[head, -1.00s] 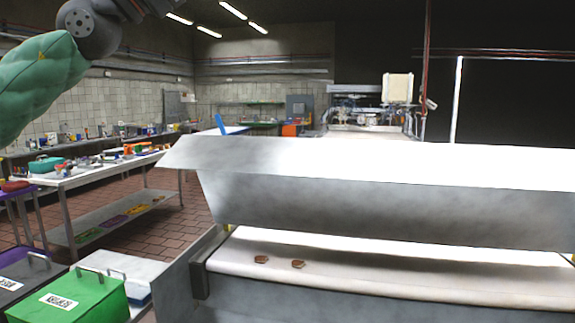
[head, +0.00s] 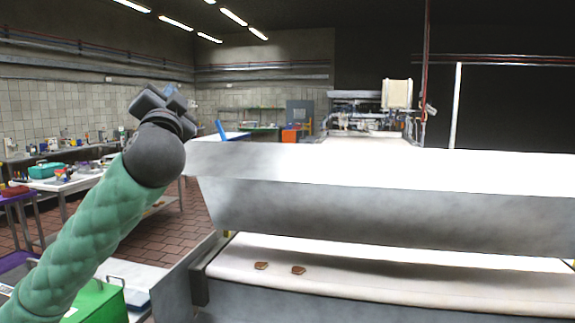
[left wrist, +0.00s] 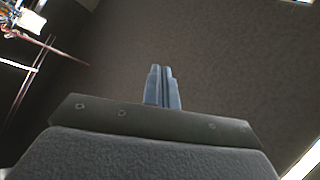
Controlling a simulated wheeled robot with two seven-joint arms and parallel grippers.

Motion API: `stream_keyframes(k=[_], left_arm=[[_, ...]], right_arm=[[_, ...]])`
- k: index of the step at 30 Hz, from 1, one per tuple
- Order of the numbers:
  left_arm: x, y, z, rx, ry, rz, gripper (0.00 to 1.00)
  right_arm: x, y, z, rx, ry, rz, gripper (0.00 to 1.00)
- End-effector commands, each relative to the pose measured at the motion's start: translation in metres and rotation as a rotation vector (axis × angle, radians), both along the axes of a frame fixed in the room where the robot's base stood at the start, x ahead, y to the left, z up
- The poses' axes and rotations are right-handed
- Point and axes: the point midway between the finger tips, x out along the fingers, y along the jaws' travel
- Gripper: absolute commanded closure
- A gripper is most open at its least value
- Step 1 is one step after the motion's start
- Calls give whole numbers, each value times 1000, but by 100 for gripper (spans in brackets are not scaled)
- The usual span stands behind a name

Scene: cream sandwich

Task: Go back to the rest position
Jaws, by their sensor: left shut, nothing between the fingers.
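My left arm, in a green quilted sleeve, rises from the lower left of the head view. Its dark left gripper (head: 172,97) is up in the air, left of the metal hood over the conveyor. In the left wrist view the two blue-grey fingers (left wrist: 162,86) are together with nothing between them, against a dark wall or ceiling. My right gripper is not in view.
Two small brown cookies (head: 261,266) lie on the white conveyor belt (head: 400,283) under the metal hood (head: 380,205). A green box (head: 97,303) stands at the lower left, partly behind my arm. A cluttered work table (head: 62,183) is further back.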

Motion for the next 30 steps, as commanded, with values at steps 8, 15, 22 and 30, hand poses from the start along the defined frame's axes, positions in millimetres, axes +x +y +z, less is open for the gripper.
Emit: stream_keyframes(k=[8, 15, 22, 30], left_arm=[[24, -12, -134, -196, 315, -86, 100], [23, -25, -240, -302, 549, -135, 100], [9, -39, -333, -387, 737, -182, 100], [-20, -54, -430, -485, 912, -232, 100]], right_arm=[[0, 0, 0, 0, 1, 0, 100], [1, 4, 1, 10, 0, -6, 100], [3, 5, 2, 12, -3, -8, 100], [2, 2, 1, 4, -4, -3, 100]])
